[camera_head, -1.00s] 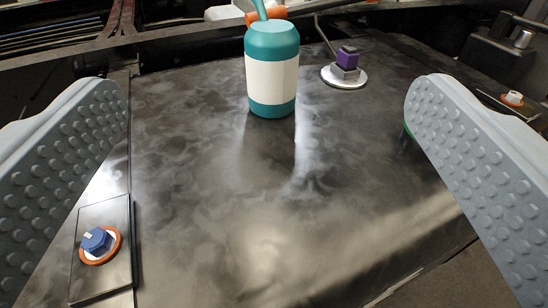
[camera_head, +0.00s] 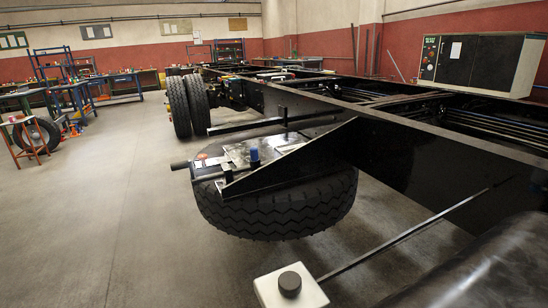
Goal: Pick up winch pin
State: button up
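My gripper does not show in the camera view now. I cannot tell for sure which part is the winch pin. A spare wheel (camera_head: 285,212) lies flat beneath a dark bracket (camera_head: 300,158) on the side of the chassis. A small dark blue upright cylinder (camera_head: 254,156) stands on a plate there. A bar with a dark end (camera_head: 181,165) sticks out to the left of the bracket. These parts are some way off and small.
The long black chassis frame (camera_head: 420,165) runs across the right. Road wheels (camera_head: 186,104) stand farther back. A white block with a black knob (camera_head: 290,283) and a thin rod is close at the bottom. Open grey floor (camera_head: 110,210) lies at the left, with workbenches beyond.

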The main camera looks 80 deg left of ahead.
aim_at(253, 152)
jog(key=u, duration=2.35)
jog(key=i+j+z, duration=0.1)
jog(key=j, duration=0.25)
jog(key=i+j+z, duration=0.1)
jog(key=j, duration=0.3)
jog(key=i+j, duration=0.1)
jog(key=j, duration=0.25)
jog(key=i+j+z, duration=0.15)
jog(key=j, duration=0.25)
jog(key=i+j+z, duration=0.15)
jog(key=i+z, duration=0.2)
jog(key=i, duration=0.45)
